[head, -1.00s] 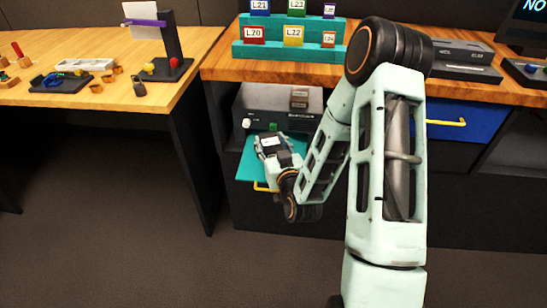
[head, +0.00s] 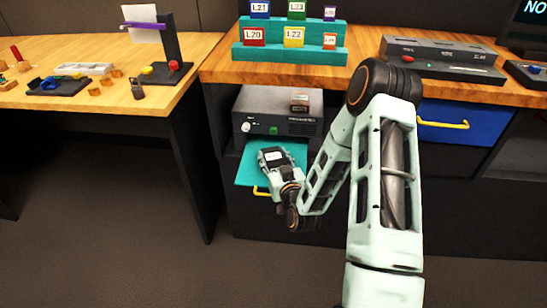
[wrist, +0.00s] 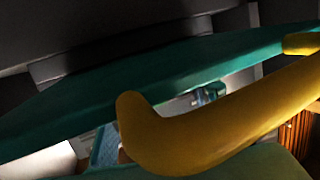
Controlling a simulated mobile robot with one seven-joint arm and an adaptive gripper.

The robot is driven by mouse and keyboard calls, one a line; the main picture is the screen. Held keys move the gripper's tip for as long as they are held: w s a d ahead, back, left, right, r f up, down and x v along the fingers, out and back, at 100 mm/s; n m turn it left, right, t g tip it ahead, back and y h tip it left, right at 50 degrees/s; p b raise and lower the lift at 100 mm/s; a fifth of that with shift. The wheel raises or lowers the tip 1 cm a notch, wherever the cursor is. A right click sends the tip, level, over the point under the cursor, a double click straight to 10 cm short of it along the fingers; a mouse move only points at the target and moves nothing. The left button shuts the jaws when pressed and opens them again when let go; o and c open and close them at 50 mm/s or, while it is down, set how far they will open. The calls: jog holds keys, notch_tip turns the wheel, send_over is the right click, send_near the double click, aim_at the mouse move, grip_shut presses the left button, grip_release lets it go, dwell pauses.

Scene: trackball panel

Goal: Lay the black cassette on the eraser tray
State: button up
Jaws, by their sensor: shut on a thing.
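My gripper (head: 276,171) is over the teal open drawer (head: 244,173), low under the desk. It is shut on a black, flat thing with a white label, which I take to be the black cassette (head: 271,157). The fingers are small and partly hidden in the head view, and neither they nor the cassette can be made out in the wrist view. A purple ledge (head: 143,25) under a white sheet stands on the left table; I cannot tell for sure whether it is the eraser tray.
The drawer's yellow handle (head: 262,191) is close to my wrist and looms large in the wrist view (wrist: 200,130). Open floor lies before the left table (head: 125,98).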

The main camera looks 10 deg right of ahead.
jog(key=o, duration=1.2)
jog(key=shift+f, duration=0.1)
jog(key=shift+r, duration=0.2)
jog(key=s, duration=0.4)
jog(key=s+r+p, duration=0.1)
jog(key=s, duration=0.3)
jog(key=s+d+p, duration=0.1)
jog(key=s, duration=0.3)
jog(key=shift+r, duration=0.35)
jog(key=shift+w, duration=0.1)
